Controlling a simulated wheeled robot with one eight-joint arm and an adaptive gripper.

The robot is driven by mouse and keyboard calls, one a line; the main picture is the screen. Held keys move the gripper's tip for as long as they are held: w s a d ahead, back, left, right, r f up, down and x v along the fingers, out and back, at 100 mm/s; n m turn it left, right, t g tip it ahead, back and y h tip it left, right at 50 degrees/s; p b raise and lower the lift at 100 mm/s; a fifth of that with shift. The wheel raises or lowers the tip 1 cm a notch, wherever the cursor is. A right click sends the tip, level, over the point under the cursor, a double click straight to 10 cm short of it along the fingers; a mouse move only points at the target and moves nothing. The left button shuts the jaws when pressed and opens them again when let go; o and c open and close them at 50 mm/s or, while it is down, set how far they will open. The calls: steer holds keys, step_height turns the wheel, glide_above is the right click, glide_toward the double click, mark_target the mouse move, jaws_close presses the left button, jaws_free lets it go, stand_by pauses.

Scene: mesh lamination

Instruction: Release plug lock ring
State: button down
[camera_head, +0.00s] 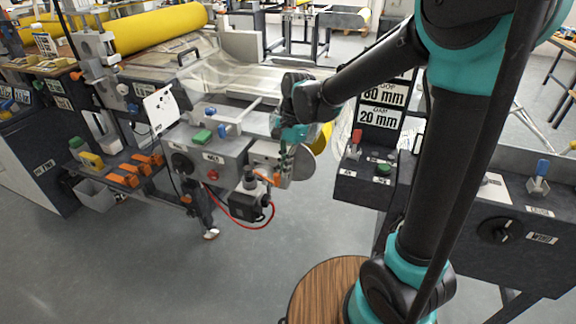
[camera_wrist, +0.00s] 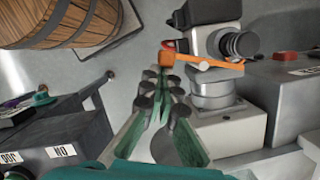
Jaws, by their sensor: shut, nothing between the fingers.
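My gripper (camera_head: 284,172) is shut and empty, its fingers pointing down at the right end of the grey machine's control box. In the wrist view its green fingers with dark pads (camera_wrist: 160,82) are close together. Just beyond and right of the fingertips is an orange lever (camera_wrist: 203,62), which also shows in the head view (camera_head: 266,179). The lever runs across a grey and black plug-like unit (camera_wrist: 215,40), seen with a red hose in the head view (camera_head: 248,206). A round grey collar (camera_wrist: 212,90) lies below the lever. I cannot tell which part is the lock ring, or whether the fingertips touch the lever.
The control box (camera_head: 212,158) carries a red button and green and blue blocks. A dark console (camera_head: 362,190) with gap labels stands to the right. A wooden barrel (camera_wrist: 62,22) shows in the wrist view. Open floor (camera_head: 150,270) lies in front.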

steer(key=s+m, duration=0.2)
steer(key=m, duration=0.1)
steer(key=shift+a+m+t+y, duration=0.3)
steer(key=shift+a, duration=0.1)
steer(key=shift+w, duration=0.25)
steer(key=shift+w+a, duration=0.1)
steer(key=shift+w, duration=0.5)
steer(key=w+d+r, duration=0.3)
steer(key=d+r, duration=0.2)
steer(key=r, duration=0.4)
steer(key=shift+w+r, duration=0.35)
steer(key=shift+w, duration=0.05)
